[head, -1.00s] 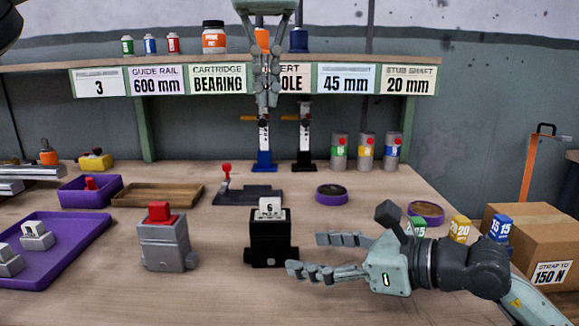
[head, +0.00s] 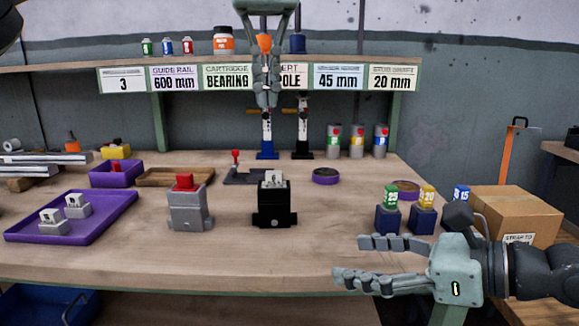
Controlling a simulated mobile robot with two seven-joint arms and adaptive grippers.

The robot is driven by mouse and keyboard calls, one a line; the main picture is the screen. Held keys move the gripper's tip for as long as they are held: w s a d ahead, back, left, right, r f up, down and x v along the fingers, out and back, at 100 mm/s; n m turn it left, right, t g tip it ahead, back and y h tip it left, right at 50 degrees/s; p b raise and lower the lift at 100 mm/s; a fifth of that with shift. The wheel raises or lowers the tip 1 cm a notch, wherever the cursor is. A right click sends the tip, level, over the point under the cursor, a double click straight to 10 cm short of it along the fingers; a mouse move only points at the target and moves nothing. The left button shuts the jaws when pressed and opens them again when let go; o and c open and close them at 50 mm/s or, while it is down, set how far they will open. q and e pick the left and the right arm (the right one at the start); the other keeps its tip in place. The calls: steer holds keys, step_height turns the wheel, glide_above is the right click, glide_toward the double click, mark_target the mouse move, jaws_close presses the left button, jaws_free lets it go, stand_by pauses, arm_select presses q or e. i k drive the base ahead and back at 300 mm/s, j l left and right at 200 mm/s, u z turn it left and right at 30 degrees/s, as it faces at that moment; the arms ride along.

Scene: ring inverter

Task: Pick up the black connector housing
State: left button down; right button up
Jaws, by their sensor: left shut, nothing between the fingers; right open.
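The black connector housing (head: 274,208) stands upright on the bench near the middle, with a white numbered piece (head: 275,179) in its top. My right gripper (head: 348,262) is open and empty, at the lower right near the bench's front edge. It is apart from the housing, to its right and nearer to me. My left gripper (head: 266,101) is shut and empty, hanging at the top centre in front of the shelf, well above the housing in the picture.
A grey housing with a red top (head: 188,208) stands left of the black one. A purple tray (head: 110,225) with white pieces lies at far left. Dark blue blocks with coloured labels (head: 388,219) stand right, beside a cardboard box (head: 515,210). Bench front is clear.

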mark_target(274, 205)
steer(key=k, duration=1.1)
